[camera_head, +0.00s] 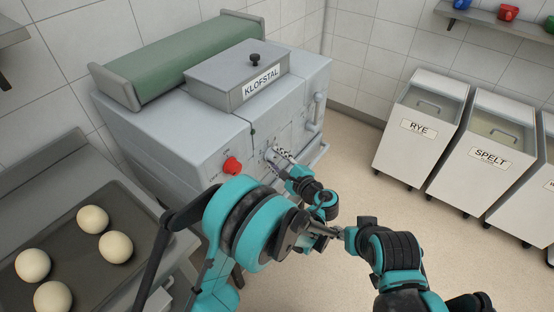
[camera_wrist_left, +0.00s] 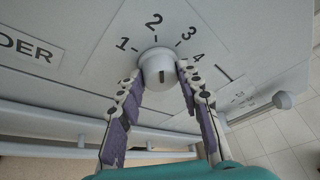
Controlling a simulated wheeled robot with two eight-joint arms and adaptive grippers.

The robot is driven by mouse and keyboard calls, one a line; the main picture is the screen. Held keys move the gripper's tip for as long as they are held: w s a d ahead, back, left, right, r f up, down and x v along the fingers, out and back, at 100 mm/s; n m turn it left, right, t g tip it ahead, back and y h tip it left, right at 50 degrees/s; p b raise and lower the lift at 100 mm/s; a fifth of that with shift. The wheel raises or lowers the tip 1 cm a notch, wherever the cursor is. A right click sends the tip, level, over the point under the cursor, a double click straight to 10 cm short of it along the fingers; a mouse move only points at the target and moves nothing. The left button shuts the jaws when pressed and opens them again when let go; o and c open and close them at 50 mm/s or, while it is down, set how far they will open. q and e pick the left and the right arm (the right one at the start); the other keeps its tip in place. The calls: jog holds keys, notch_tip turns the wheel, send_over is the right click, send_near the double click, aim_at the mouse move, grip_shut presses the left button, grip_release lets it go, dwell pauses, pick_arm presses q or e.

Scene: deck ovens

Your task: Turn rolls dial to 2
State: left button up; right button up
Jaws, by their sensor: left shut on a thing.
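The rolls dial (camera_wrist_left: 158,72) is a pale round knob on the grey machine's front panel. The numbers 1, 2, 3 and 4 are printed in an arc around it in the left wrist view. A short dark mark shows on the knob's face; I cannot tell surely which number it lines up with. My left gripper (camera_wrist_left: 160,76) has its purple-padded fingers on either side of the knob, shut on it. In the head view the left gripper (camera_head: 280,156) is at the panel and largely hides the dial. My right gripper (camera_head: 328,232) is away from the panel, its fingers unclear.
A red knob (camera_head: 232,165) sits left of the dial on the machine (camera_head: 170,130). A lidded box marked KLOFSTAL (camera_head: 225,75) is on top. A tray (camera_head: 65,218) with several dough balls is at left. Bins marked RYE (camera_head: 415,145) and SPELT (camera_head: 487,175) stand right, beyond open floor.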

aim_at(269, 130)
pick_arm(q)
jog(key=o, duration=1)
jog(key=shift+w+a+r, duration=0.15)
jog(key=shift+o, duration=0.8)
jog(key=shift+w+a, duration=0.1)
jog(key=shift+w, duration=0.05)
jog(key=shift+r, duration=0.25)
notch_tip(269, 130, up, 9)
jog(key=shift+r, duration=0.15)
